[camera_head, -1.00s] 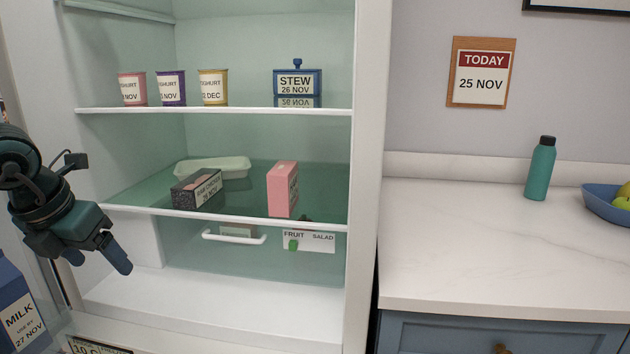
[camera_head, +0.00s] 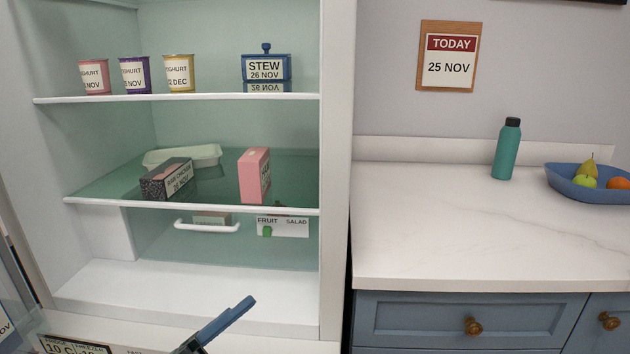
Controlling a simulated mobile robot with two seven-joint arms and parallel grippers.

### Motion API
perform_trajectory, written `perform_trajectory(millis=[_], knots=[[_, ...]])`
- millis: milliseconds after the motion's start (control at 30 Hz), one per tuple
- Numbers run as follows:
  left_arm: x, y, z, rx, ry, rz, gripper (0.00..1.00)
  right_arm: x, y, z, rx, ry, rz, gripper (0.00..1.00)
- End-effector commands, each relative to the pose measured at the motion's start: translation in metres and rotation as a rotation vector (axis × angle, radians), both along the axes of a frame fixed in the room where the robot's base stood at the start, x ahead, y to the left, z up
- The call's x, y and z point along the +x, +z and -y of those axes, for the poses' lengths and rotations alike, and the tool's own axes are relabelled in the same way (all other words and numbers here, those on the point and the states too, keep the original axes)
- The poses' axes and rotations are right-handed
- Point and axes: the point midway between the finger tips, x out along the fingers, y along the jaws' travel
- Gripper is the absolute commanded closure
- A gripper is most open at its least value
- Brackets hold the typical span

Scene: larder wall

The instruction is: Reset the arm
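Part of a gripper, which I take to be my left one (camera_head: 220,325), shows at the bottom edge, in front of the open fridge's lower front. A long blue finger points up and right; the rest is cut off by the frame. I cannot tell if it is open or shut, and no held thing shows. My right gripper is not in view.
The fridge's upper shelf (camera_head: 190,97) holds three yoghurt pots (camera_head: 134,75) and a blue stew box (camera_head: 266,68). A dark box (camera_head: 167,180), pink carton (camera_head: 254,175) and pale tray (camera_head: 205,154) are below. The counter (camera_head: 430,230) holds a bottle (camera_head: 507,150) and fruit bowl (camera_head: 575,183).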

Motion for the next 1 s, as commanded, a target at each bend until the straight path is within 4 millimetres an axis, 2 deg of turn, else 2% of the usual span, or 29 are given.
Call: perform_trajectory(millis=[33, 100, 267, 500, 667, 733, 1000], knots=[[0.002, -0.016, -0.010, -0.088, 0.076, -0.150, 0.26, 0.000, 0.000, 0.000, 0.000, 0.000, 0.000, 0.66], [0.006, -0.039, -0.025, -0.177, 0.172, -0.334, 0.26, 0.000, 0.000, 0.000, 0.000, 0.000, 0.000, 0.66], [-0.003, -0.094, -0.051, -0.296, 0.328, -0.672, 0.26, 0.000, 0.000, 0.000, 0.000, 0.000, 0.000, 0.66], [-0.036, -0.160, -0.072, -0.387, 0.469, -1.040, 0.26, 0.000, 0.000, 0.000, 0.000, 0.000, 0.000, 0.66], [-0.068, -0.196, -0.079, -0.430, 0.535, -1.254, 0.26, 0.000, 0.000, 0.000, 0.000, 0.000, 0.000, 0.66], [-0.065, -0.184, -0.078, -0.415, 0.541, -1.264, 0.26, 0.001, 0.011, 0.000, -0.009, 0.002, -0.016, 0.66], [-0.062, -0.172, -0.077, -0.355, 0.576, -1.315, 0.26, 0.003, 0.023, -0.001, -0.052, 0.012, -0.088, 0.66]])
